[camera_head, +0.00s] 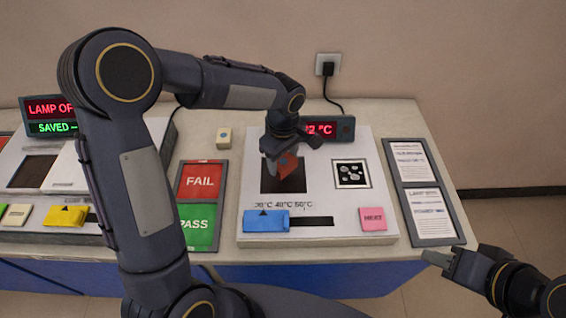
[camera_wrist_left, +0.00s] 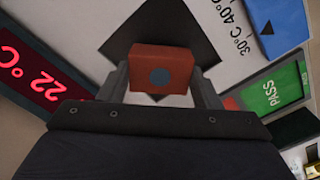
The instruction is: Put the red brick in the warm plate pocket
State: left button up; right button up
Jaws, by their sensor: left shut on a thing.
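My left gripper (camera_head: 280,160) is shut on the red brick (camera_head: 287,166) above the white warm plate unit. The wrist view shows the red brick (camera_wrist_left: 162,70), with a blue-grey dot on its face, between the two fingers of the left gripper (camera_wrist_left: 162,82). The dark square pocket (camera_head: 270,181) of the warm plate (camera_head: 330,215) lies below the brick; it also shows behind the brick in the wrist view (camera_wrist_left: 190,28). The brick appears raised over the pocket, though the exact gap is hard to tell. My right gripper (camera_head: 440,259) is at the lower right, off the table.
The plate has a blue slider (camera_head: 266,221), a pink HEAT button (camera_head: 373,218) and a display (camera_head: 330,129) reading 22 °C. A FAIL/PASS board (camera_head: 198,206) stands left, a small cream block (camera_head: 223,138) behind it. Document panels (camera_head: 424,190) lie right. Another unit is at far left.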

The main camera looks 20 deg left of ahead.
pick_arm(q)
jog(key=shift+f, duration=1.25)
jog(key=shift+f, duration=0.2)
jog(key=o, duration=1.1)
jog(key=shift+r, duration=0.15)
